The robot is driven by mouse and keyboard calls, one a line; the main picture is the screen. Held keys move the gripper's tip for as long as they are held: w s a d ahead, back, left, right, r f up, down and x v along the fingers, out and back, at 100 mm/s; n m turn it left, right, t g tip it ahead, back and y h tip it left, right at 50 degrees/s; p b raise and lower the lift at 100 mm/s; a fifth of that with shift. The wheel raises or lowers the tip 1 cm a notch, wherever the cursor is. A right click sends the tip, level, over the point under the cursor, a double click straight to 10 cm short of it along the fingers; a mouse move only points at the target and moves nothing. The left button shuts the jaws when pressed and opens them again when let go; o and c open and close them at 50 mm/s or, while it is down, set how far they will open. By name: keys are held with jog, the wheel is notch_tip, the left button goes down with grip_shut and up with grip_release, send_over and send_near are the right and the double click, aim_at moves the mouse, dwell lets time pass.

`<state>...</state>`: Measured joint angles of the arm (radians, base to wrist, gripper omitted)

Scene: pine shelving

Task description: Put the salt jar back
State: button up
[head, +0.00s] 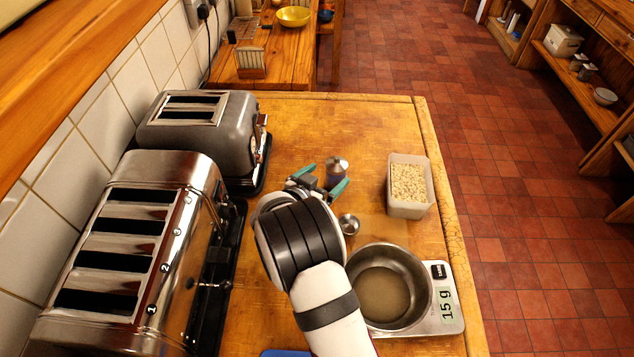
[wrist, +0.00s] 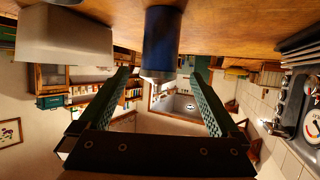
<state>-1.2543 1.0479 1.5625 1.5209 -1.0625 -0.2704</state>
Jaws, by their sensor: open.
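The salt jar, which I take to be the blue jar with a shiny metal top (head: 337,170), stands upright on the wooden worktop (head: 370,125). In the wrist view, which is upside down, the blue jar (wrist: 162,38) hangs from the top with its metal lid lowest. My gripper (head: 322,180) has green fingers and is open and empty. Its fingertips are spread to either side of the jar in the head view. In the wrist view the jar lines up with the gap between the fingers (wrist: 162,80). I cannot tell whether it is between the tips or just beyond them.
Two toasters (head: 185,195) (head: 205,125) stand on the left by the tiled wall. A tub of pale flakes (head: 408,162) is on the right. A metal bowl (head: 425,275) sits on a scale (head: 446,318) reading 15 g. A small metal item (head: 349,224) lies near my wrist.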

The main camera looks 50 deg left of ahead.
jog(key=v, duration=0.7)
jog(key=w+d+r+m+g+y, duration=0.1)
jog(key=w+d+r+m+g, duration=0.15)
jog(key=w+d+r, duration=0.45)
jog(key=d+r+m+g, duration=0.1)
jog(key=d+r+g, duration=0.15)
jog(key=d, duration=0.45)
jog(key=d+r+g, duration=0.2)
jog(key=d+r, duration=0.1)
jog(key=d, duration=0.4)
jog(key=s+d+m+g+h, duration=0.3)
jog(key=s+d+m+g, duration=0.2)
jog(key=s+d, duration=1.6)
jog(key=shift+s+d+f+m+g, duration=0.15)
jog(key=shift+s+d+m+g, duration=0.1)
jog(key=shift+d+m+g, duration=0.2)
